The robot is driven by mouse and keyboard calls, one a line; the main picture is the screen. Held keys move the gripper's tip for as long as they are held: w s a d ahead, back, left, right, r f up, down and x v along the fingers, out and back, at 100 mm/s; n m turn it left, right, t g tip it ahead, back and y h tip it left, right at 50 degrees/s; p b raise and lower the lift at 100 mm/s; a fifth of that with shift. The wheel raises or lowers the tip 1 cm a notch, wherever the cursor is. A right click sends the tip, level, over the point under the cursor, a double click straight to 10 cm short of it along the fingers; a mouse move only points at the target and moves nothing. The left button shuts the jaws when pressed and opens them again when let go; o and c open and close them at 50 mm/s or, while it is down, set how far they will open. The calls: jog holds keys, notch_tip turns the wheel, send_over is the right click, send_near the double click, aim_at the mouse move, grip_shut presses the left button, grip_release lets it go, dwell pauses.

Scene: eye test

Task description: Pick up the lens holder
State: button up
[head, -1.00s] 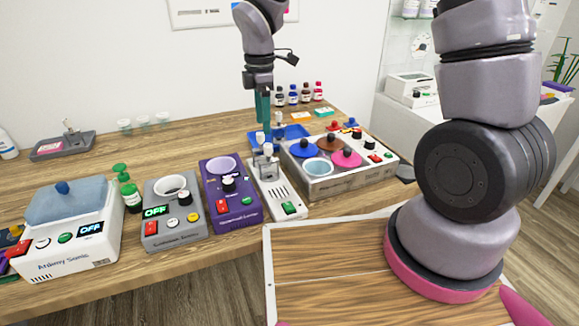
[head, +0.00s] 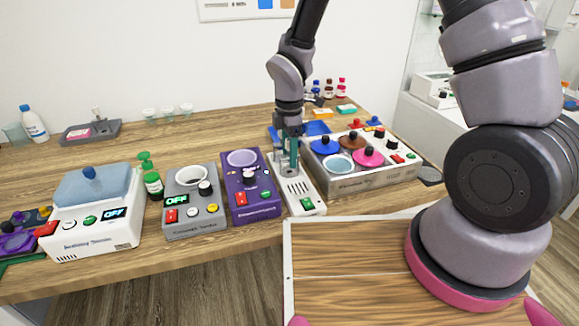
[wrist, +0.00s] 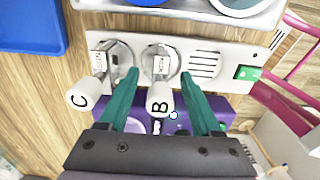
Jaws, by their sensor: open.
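No part is marked as the lens holder. The likeliest is on the white device (head: 303,196), which has a green switch and upright metal fittings. In the wrist view the device (wrist: 228,58) carries two metal fittings with white cylindrical ends, one marked C (wrist: 84,95) and one marked B (wrist: 160,98). My gripper (wrist: 160,76) is open, its teal fingers on either side of the B piece. I cannot tell whether they touch it. In the head view my gripper (head: 290,165) is down at the device's rear end and partly hides the fittings.
A purple device (head: 252,190) stands close on the left, then a grey one (head: 194,208) and a white one with a blue lid (head: 95,235). A tray with coloured lids (head: 375,178) is close on the right. A blue tray (wrist: 32,25) lies behind.

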grip_shut()
jog(key=shift+r, duration=0.1)
